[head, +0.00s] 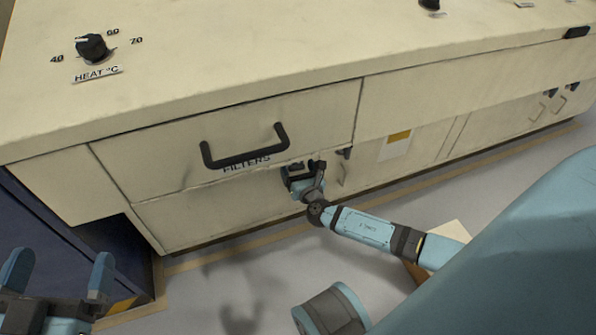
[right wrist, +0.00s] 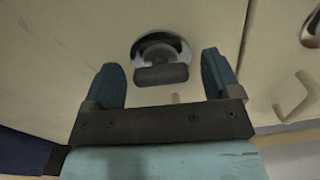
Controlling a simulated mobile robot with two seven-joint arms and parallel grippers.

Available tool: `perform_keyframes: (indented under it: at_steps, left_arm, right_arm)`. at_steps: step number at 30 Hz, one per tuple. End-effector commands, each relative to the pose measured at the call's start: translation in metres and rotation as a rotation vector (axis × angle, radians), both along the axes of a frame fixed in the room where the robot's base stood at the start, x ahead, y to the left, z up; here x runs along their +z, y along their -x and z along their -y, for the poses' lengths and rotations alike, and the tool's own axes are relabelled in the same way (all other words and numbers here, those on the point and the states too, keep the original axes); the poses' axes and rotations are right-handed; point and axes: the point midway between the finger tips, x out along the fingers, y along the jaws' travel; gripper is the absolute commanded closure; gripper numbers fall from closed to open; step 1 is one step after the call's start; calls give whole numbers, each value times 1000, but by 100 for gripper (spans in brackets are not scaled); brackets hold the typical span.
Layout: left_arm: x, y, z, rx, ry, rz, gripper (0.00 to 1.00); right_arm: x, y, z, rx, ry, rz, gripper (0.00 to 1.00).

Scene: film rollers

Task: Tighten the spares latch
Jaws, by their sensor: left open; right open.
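A latch (right wrist: 160,52) with a round metal base and a dark bar-shaped handle (right wrist: 162,75) sits on the cream panel in the right wrist view. The bar looks roughly level. My right gripper (right wrist: 160,62) is open, one finger on each side of the latch, with visible gaps to the bar. In the head view my right gripper (head: 300,172) is at the lower cream panel and largely hides this latch. No spares label is readable, so I cannot tell the latch's name. My left gripper (head: 60,270) is open and empty at the lower left.
A drawer with a dark handle (head: 245,147) and a FILTERS label (head: 247,165) is just above my right gripper. Another dark latch (head: 345,153) and a pale handle (right wrist: 295,97) are to the right. A heat knob (head: 92,47) stands on the cabinet top.

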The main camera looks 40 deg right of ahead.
Motion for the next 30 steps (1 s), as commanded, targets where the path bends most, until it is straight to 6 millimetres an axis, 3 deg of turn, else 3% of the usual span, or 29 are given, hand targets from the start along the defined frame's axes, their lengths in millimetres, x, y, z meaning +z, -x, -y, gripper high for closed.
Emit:
perform_keyframes:
  at_steps: [8,15,30]
  left_arm:
    - [0,1,-1,-3,-10,5,0]
    - [0,1,-1,-3,-11,5,0]
    - [2,1,0,1,1,3,0]
  right_arm:
    - [0,-1,0,0,-1,-1,17]
    - [0,-1,0,0,-1,-1,66]
    - [0,-1,1,0,-123,29,66]
